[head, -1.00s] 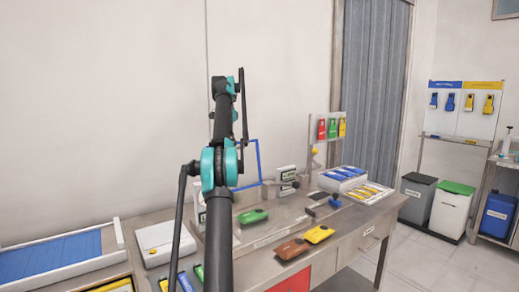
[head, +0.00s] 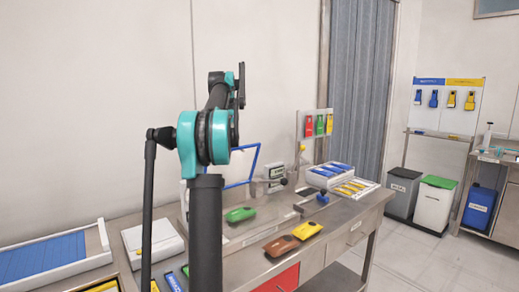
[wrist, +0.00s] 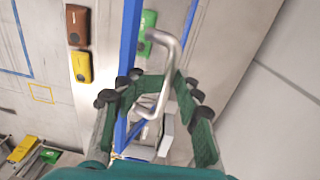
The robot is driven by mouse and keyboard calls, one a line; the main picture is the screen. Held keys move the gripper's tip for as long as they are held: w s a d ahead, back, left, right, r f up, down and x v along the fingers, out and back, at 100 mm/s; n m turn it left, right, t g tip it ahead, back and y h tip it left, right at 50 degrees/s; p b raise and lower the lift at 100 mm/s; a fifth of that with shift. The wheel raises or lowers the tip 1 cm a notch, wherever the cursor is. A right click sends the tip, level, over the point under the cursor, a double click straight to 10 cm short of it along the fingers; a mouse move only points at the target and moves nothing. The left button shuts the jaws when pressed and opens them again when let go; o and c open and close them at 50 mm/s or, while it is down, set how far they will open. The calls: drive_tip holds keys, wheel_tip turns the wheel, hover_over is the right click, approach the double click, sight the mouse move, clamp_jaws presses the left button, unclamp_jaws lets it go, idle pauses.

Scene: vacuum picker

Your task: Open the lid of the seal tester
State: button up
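The seal tester's lid is a clear panel in a blue frame (head: 256,160); it stands raised and tilted above the tester at the wall side of the steel bench. In the wrist view its blue bar (wrist: 130,40) runs beside a grey bent handle (wrist: 172,75). My gripper (wrist: 158,88) has green fingers with a gap between them, and the handle passes through this gap. The handle lies close to the right finger; contact is not clear. In the head view my arm hides my gripper and part of the lid.
A green packet (head: 240,214) lies by the tester. Brown (head: 281,244) and yellow (head: 307,230) packets lie at the bench's front. A white tray with blue packets (head: 326,174) stands to the right. A white box (head: 153,240) is on the left.

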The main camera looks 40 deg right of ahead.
drive_tip(key=s+a+f+t, duration=0.2)
drive_tip(key=s+f+t, duration=0.1)
drive_tip(key=s+f, duration=1.1)
drive_tip(key=s+r, duration=0.2)
drive_tip(key=r, duration=0.7)
drive_tip(key=s+r, duration=0.3)
drive_tip(key=r, duration=0.5)
drive_tip(key=shift+s+r, duration=0.3)
drive_tip(key=shift+r, duration=0.1)
drive_tip(key=shift+d, duration=0.1)
